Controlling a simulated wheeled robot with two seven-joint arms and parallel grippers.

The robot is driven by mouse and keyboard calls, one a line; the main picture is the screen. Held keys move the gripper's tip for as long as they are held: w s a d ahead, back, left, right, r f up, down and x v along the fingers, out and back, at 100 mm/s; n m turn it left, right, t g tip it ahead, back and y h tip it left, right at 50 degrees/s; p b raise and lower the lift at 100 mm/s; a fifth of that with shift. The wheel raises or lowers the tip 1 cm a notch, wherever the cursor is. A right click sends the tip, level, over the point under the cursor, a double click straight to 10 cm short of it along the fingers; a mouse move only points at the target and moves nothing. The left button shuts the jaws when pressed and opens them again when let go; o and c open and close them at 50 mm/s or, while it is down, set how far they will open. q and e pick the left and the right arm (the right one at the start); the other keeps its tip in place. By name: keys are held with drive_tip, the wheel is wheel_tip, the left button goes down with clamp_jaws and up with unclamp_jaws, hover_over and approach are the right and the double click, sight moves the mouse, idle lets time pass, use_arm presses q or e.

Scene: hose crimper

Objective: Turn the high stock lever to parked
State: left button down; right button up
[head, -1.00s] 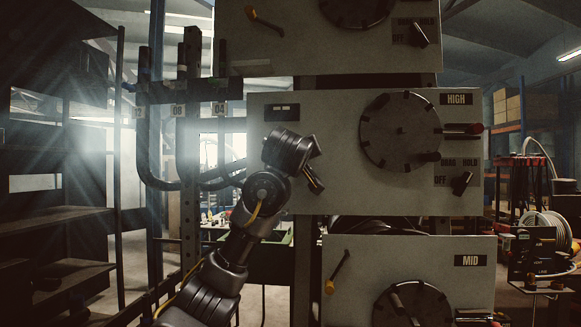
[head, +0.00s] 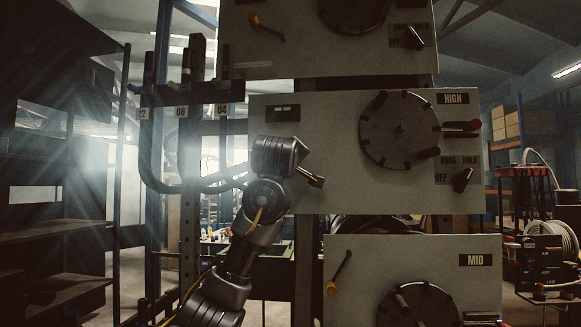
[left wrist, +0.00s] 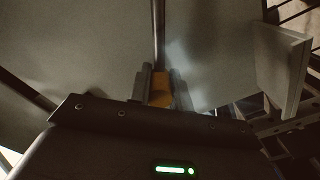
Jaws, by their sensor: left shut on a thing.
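The HIGH panel (head: 340,190) carries the high stock lever, which is mostly hidden behind my left gripper (head: 310,178) in the head view. My left gripper's two fingers (left wrist: 160,84) are shut around that grip, one on each side. The lever's pivot is not visible. My right gripper is not in view.
Hanging dark hoses (head: 165,185) and a post (head: 190,150) stand left of the arm.

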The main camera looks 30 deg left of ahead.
use_arm(q)
drive_tip(key=shift+f, duration=0.1)
drive_tip(key=c, duration=1.4)
unclamp_jaws()
drive_tip(key=shift+o, duration=0.6)
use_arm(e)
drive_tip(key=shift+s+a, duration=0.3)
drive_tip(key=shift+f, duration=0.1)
